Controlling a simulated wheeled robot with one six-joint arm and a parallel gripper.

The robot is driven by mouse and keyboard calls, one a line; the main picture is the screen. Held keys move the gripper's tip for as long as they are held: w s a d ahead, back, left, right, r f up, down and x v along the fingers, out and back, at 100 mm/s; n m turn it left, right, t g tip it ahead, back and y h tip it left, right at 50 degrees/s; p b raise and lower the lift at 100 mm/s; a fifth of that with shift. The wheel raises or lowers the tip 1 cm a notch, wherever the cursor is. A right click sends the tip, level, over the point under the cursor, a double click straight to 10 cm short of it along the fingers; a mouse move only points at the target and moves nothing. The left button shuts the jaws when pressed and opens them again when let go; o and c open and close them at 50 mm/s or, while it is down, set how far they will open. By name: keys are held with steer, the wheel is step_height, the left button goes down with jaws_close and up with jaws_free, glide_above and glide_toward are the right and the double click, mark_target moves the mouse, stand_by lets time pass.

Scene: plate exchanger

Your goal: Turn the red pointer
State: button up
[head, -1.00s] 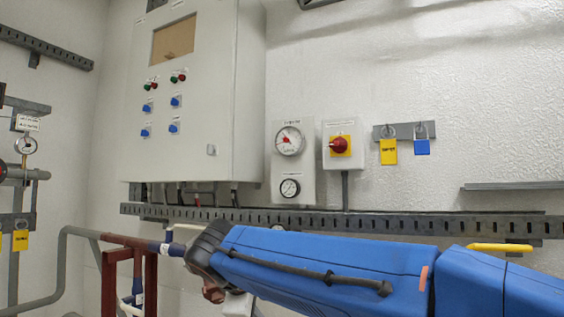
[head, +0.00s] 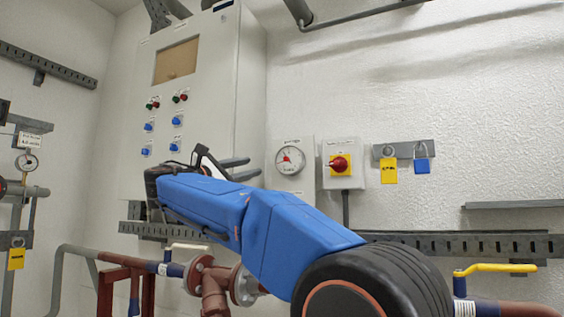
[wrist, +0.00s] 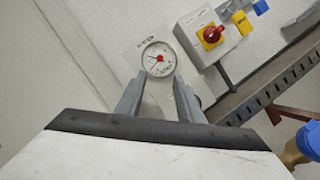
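The round white gauge with a red pointer (head: 286,157) is on a pale plate on the wall, right of the cabinet. The pointer also shows as a small red mark at the dial's middle in the wrist view (wrist: 159,58). My gripper (head: 243,168) is left of the gauge in the head view, its two fingers aimed right toward it. In the wrist view my gripper (wrist: 160,84) is open and empty, with the gauge beyond and between the fingertips. The fingers appear apart from the gauge.
A red rotary switch (head: 339,164) on a yellow plate is right of the gauge. Yellow and blue padlocks (head: 422,164) hang farther right. A grey control cabinet (head: 200,90) is on the left. A perforated rail (head: 480,244) and pipes (head: 213,290) run below.

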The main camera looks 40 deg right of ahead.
mark_target(285, 159)
steer(key=x, duration=1.6)
steer(key=shift+w+d+r, duration=0.1)
steer(key=shift+d, duration=0.1)
steer(key=shift+c, duration=0.7)
jaws_close()
